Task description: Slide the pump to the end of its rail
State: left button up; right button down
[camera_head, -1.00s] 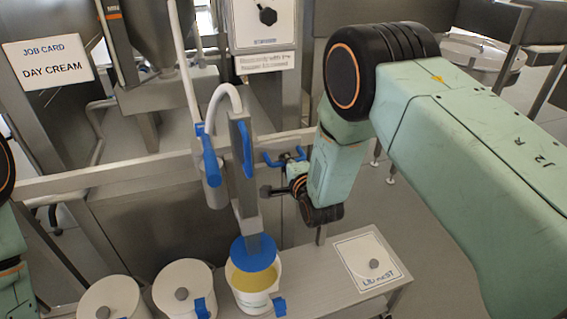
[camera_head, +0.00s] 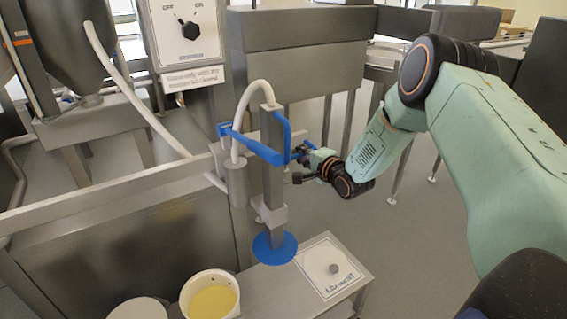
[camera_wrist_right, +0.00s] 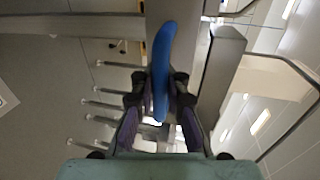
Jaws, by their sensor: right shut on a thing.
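The pump is a grey upright column (camera_head: 272,170) with a blue handle and a blue round disc (camera_head: 274,247) at its foot. It hangs on a long metal rail (camera_head: 110,183), near the right part that shows. My right gripper (camera_head: 300,153) is at the pump's right side. In the right wrist view my right gripper (camera_wrist_right: 160,95) is shut on the blue handle (camera_wrist_right: 162,60), one finger on each side. The disc is over the bench between an open tub (camera_head: 211,295) of yellow cream and the lid rest plate (camera_head: 331,266). My left gripper is out of view.
A white hose (camera_head: 130,95) runs from the hopper side to the pump. A white-lidded tub (camera_head: 138,308) stands left of the open tub. A control box with an off/on knob (camera_head: 190,30) is behind. Floor right of the bench is clear.

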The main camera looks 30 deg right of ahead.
jog(key=shift+s+d+f, duration=0.15)
jog(key=shift+d+f, duration=0.15)
jog(key=shift+d, duration=0.05)
jog(key=shift+r, duration=0.1)
jog(key=shift+d, duration=0.15)
